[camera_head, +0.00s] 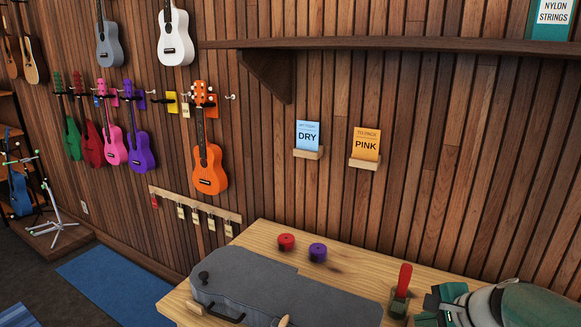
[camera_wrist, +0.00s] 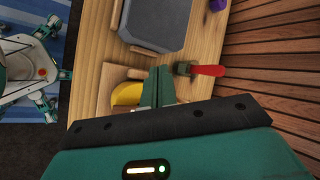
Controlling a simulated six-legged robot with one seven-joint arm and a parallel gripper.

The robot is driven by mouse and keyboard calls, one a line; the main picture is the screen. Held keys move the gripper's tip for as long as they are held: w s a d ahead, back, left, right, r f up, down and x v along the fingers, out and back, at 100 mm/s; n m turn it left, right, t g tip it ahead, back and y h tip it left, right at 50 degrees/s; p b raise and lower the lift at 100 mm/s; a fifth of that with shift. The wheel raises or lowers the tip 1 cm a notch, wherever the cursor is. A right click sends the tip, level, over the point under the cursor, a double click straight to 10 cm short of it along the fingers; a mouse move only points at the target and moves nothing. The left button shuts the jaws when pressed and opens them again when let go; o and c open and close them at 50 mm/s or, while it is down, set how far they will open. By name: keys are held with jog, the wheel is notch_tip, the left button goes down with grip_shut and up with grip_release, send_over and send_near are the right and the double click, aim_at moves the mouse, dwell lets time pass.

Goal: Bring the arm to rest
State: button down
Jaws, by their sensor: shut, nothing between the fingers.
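My gripper (camera_wrist: 158,88) shows in the wrist view with its two green fingers together and nothing between them. It hangs over the wooden workbench (camera_wrist: 204,60), between a yellow object (camera_wrist: 126,94) and a red-handled tool (camera_wrist: 206,70). I cannot tell how high the fingers are above the bench. In the head view, my teal and white arm is at the lower right, beside the bench's right part.
A grey ukulele case (camera_head: 280,285) lies on the bench (camera_head: 262,236). The wood-slat wall holds ukuleles, DRY (camera_head: 307,134) and PINK (camera_head: 366,143) cards, and a shelf (camera_head: 400,44).

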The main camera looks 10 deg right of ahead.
jog(key=s+a+r+n+g+h, duration=0.1)
jog(key=s+a+r+n, duration=0.1)
jog(key=s+a+n, duration=0.3)
jog(key=s+a+r+n+h, duration=0.1)
jog(key=s+a+n, duration=0.3)
jog(key=a+n, duration=0.7)
jog(key=shift+s+r+n+g+h, duration=0.4)
jog(key=shift+r+n, duration=0.45)
jog(key=shift+n, duration=0.15)
dwell(0.3)
